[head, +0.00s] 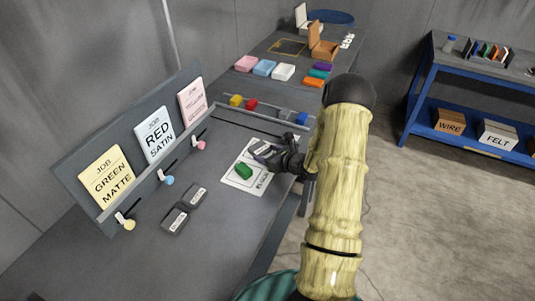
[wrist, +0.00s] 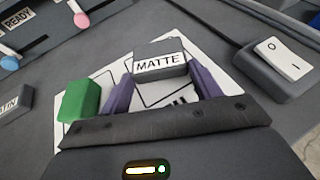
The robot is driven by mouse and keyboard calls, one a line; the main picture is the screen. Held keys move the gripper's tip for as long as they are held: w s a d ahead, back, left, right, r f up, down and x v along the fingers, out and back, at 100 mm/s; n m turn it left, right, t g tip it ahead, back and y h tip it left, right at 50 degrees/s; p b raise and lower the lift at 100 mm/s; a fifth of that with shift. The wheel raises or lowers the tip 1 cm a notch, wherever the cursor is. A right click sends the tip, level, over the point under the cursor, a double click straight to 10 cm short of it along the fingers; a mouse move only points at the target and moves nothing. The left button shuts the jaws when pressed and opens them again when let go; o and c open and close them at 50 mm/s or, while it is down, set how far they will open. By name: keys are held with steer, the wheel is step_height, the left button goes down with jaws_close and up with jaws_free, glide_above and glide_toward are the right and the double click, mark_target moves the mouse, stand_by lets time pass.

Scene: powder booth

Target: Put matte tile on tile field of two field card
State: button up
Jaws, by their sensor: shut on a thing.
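The matte tile (wrist: 160,60) is a grey block with a white label reading MATTE. My gripper (wrist: 162,82) has its two purple fingers shut on its sides. The white two field card (head: 236,181) lies on the grey bench under my gripper, which also shows in the head view (head: 268,151). A green block (head: 243,171) stands on the card's left field; in the wrist view the green block (wrist: 80,101) is left of my fingers. The tile is over the card's other field, partly covering its outline. I cannot tell whether it touches the card.
Two dark labelled tiles (head: 175,219) lie left of the card. A sloped board with job cards, GREEN MATTE (head: 108,178) among them, stands behind. A rocker switch (wrist: 282,60) is right of the card. Small coloured blocks (head: 251,104) sit at the bench's back.

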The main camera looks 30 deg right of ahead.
steer(key=o, duration=1)
steer(key=p+v, duration=0.1)
steer(key=v, duration=1.1)
steer(key=shift+r, duration=0.15)
steer(key=shift+d, duration=0.1)
